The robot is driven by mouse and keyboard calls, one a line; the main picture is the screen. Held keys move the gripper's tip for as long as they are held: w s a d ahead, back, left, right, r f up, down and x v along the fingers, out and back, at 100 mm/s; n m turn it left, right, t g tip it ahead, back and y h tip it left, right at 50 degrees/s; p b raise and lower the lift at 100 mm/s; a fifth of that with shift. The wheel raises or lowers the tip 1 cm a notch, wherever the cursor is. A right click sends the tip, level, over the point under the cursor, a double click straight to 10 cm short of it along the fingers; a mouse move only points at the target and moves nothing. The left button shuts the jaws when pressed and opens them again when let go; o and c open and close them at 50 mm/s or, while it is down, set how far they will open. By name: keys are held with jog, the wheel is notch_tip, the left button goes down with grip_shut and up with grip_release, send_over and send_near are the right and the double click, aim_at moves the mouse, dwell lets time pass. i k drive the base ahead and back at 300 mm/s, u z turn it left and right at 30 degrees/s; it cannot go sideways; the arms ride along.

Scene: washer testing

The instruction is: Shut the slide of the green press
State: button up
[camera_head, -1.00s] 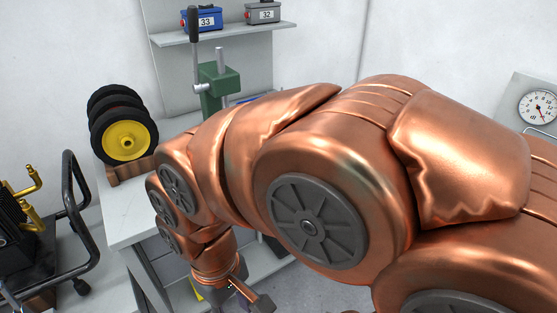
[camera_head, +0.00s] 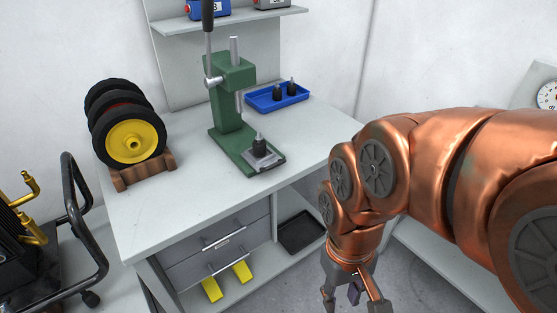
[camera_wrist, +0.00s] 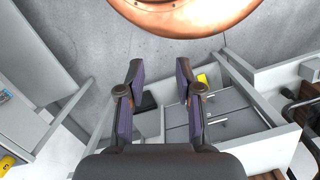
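The green press (camera_head: 230,115) stands on the grey workbench, with its lever upright at its left and a steel ram on its column. Its slide, a small grey plate (camera_head: 272,160), sits at the front end of the green base, forward of the ram. A black part with a thin pin (camera_head: 259,146) stands upright on the plate. My gripper (camera_head: 352,297) is low in front of the bench, to the right of and below the press. Its two fingers are apart with nothing between them in the wrist view (camera_wrist: 160,85). The press cannot be made out in the wrist view.
Black wheels (camera_head: 130,140) stand in a wooden rack left of the press. A blue tray (camera_head: 263,103) with black parts lies behind it at right. The workbench (camera_head: 185,205) is clear at front left. Drawers (camera_head: 215,250) and a lower shelf are below.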

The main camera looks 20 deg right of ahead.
aim_at(273, 160)
jog(key=u, duration=2.4)
jog(key=i, duration=1.15)
jog(key=z, duration=2.8)
